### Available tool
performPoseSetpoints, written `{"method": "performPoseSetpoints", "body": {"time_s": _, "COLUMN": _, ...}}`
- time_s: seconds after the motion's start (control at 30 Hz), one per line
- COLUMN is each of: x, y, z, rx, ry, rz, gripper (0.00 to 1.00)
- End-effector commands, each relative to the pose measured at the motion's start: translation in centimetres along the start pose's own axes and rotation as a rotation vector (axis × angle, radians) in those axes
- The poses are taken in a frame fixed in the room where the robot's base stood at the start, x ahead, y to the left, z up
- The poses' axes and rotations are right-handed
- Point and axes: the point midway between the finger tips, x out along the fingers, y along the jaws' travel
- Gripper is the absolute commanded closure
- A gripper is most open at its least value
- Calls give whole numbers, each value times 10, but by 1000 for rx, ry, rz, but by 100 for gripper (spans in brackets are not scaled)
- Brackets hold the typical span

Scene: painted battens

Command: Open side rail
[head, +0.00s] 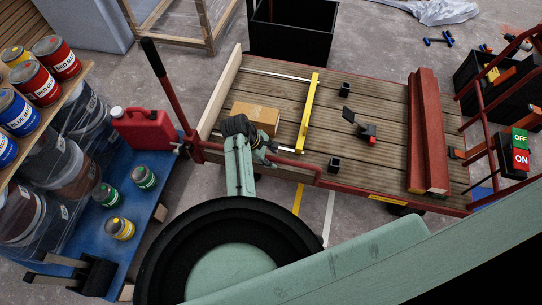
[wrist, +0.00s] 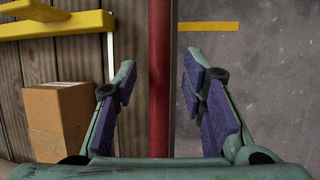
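The side rail (head: 303,165) is a thin red bar along the near edge of a wooden-decked cart (head: 385,95). In the wrist view the red bar (wrist: 158,85) runs top to bottom between my fingers. My gripper (head: 268,152) is at the left part of the rail. It is open, with purple-padded fingers (wrist: 160,88) on either side of the bar and a gap on both sides. Part of the rail is hidden behind my gripper in the head view. A red lever with a black handle (head: 165,75) rises at the cart's left end.
A cardboard box (head: 256,117) and a yellow bar (head: 309,112) lie on the deck close to my gripper. Red beams (head: 428,130) lie at the deck's right. A blue bench (head: 120,195) with cans and a red jerrycan (head: 146,130) stands left. Grey floor is beside the rail.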

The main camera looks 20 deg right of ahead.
Motion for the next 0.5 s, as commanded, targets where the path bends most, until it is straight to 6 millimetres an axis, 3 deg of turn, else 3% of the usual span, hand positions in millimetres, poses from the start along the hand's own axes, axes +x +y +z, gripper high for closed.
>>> {"method": "performPoseSetpoints", "body": {"time_s": 0.33, "x": 5, "y": 0, "z": 0, "rx": 1, "ry": 1, "rz": 1, "gripper": 62}}
{"method": "performPoseSetpoints", "body": {"time_s": 0.5, "x": 5, "y": 0, "z": 0, "rx": 1, "ry": 1, "rz": 1, "gripper": 73}}
